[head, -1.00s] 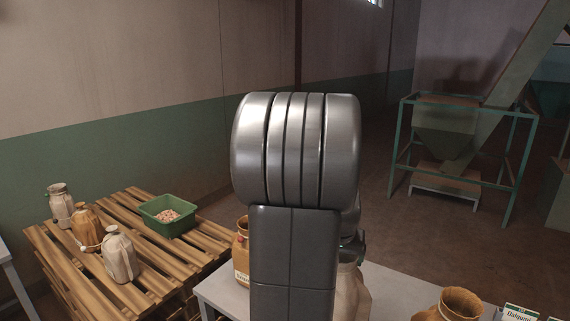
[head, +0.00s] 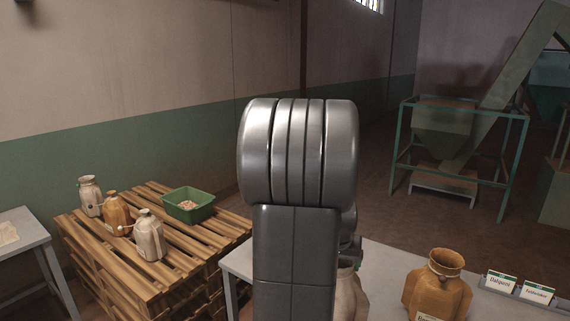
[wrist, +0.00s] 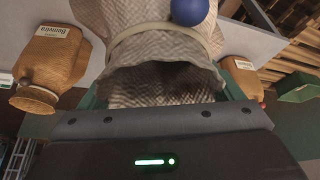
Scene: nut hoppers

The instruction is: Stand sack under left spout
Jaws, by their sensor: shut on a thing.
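My gripper (wrist: 160,92) is shut on a pale woven sack (wrist: 158,50) with a light tie band and a blue ball at its neck. The sack's mouth faces the wrist camera. In the head view the pale sack (head: 350,295) shows only partly beside my arm, over the grey table, and the gripper is mostly hidden by my arm. I cannot tell whether the sack touches the table. A hopper (head: 443,122) in a green frame stands at the back right. I cannot tell which spout is the left one.
A brown sack (head: 437,288) stands on the grey table (head: 385,258) near two label cards (head: 518,288). The wrist view shows brown sacks on both sides. A pallet stack (head: 190,255) at left bears several sacks and a green crate (head: 187,205). Another table (head: 20,222) is far left.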

